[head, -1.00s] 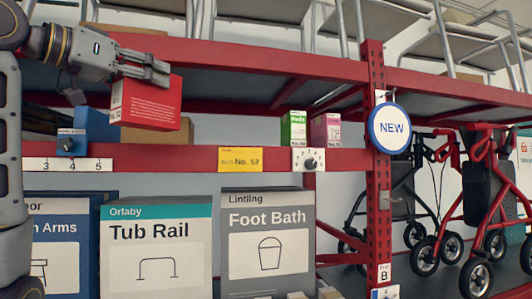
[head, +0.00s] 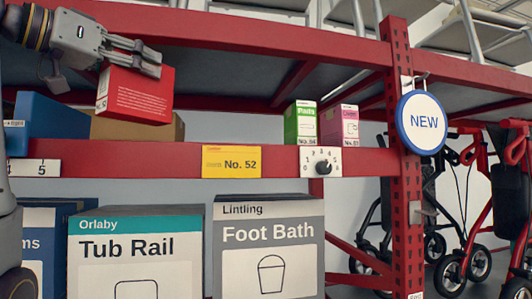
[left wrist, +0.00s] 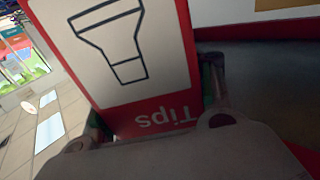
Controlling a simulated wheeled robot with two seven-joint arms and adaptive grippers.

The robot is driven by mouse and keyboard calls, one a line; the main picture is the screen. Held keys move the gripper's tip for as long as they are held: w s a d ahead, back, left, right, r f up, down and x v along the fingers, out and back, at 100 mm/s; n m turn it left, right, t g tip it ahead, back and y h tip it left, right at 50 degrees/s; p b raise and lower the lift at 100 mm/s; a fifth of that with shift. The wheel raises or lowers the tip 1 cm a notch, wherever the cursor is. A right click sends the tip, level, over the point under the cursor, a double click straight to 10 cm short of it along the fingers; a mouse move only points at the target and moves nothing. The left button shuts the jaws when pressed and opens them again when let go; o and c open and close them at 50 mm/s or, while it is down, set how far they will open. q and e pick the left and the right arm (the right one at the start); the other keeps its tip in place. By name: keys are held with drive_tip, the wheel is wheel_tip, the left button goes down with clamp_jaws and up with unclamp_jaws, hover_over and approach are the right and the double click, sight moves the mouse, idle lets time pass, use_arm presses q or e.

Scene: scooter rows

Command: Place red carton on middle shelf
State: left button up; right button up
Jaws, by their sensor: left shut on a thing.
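The red carton (head: 137,95) is in my left gripper (head: 146,62) in the head view, at the upper left. The gripper is shut on its top, and the carton hangs slightly tilted in front of the middle shelf (head: 118,154), over a brown box. In the left wrist view the carton (left wrist: 122,45) shows a white face with a torch drawing and the upside-down word "Tips". The shelf's red front beam carries a yellow "No. 52" label (head: 231,161). My right gripper is not seen.
A green carton (head: 300,123) and a pink carton (head: 339,125) stand on the middle shelf. A blue box (head: 45,117) and a brown box (head: 107,126) are at left. A red post (head: 402,180) with a round NEW sign (head: 421,122) stands right. Bare shelf shows between brown and green boxes.

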use_arm(q)
drive_tip(key=shift+s+r, duration=0.15)
drive_tip(key=shift+s, duration=0.2)
drive_tip(key=shift+w, duration=0.1)
drive_tip(key=p+x, duration=0.5)
drive_tip(key=x, duration=1.3)
drive_tip(key=shift+p, duration=0.35)
drive_tip(key=shift+w+f+p, duration=0.1)
drive_tip(key=shift+f+p, duration=0.25)
drive_tip(key=shift+f, duration=1.5)
drive_tip(key=shift+f, duration=0.1)
